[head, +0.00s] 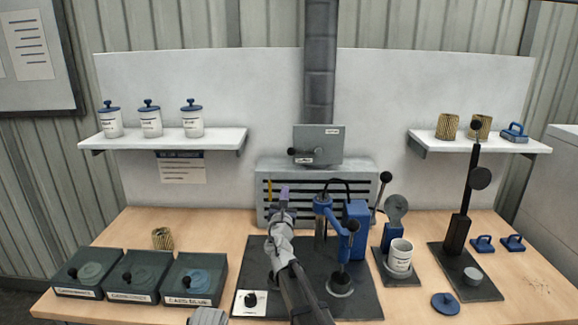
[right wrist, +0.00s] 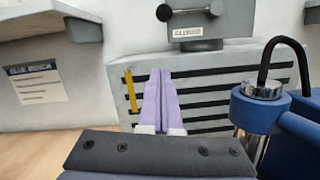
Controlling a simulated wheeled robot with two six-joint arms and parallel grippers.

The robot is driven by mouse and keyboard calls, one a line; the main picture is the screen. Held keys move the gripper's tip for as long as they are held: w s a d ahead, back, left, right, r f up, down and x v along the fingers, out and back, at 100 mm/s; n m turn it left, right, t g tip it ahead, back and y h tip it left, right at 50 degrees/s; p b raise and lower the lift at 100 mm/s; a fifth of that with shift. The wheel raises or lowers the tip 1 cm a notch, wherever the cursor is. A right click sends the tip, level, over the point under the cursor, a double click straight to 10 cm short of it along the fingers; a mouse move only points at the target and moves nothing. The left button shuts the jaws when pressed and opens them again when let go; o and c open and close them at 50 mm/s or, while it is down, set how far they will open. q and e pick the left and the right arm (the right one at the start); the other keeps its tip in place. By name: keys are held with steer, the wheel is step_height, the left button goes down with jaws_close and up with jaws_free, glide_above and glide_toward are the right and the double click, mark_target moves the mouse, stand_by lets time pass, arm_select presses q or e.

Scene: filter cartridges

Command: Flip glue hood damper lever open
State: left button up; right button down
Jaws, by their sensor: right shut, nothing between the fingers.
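The glue hood is a grey slatted box (head: 350,177) at the back of the bench, under a dark duct. A grey damper box (head: 325,137) with a small label sits above it. Its damper lever ends in a black knob (head: 291,151) at the box's left side; the knob also shows at the top of the right wrist view (right wrist: 164,13). My right gripper (head: 284,190) has lilac fingers, closed together and empty. They point at the slatted front, below the knob and apart from it. In the right wrist view the fingers (right wrist: 160,95) cover part of the slats.
A yellow strip (right wrist: 130,90) stands at the slats' left. A blue dispenser (head: 355,215) stands right of my right arm, with a black-knobbed lever (head: 385,177) beyond. Shelves (head: 225,140) flank the hood. Labelled trays (head: 135,275) stand front left.

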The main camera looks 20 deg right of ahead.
mark_target(305, 152)
steer(key=p+x, duration=0.2)
steer(key=x, duration=0.7)
steer(key=shift+w, duration=0.35)
steer(key=r+p, duration=0.2)
steer(key=d+r+p, duration=0.1)
steer(key=r+p, duration=0.1)
steer(key=shift+w, duration=0.1)
steer(key=shift+r, duration=0.15)
steer(key=shift+a+r+m+p, duration=0.1)
steer(key=shift+r+m+p, duration=0.15)
steer(key=shift+m+p, duration=0.15)
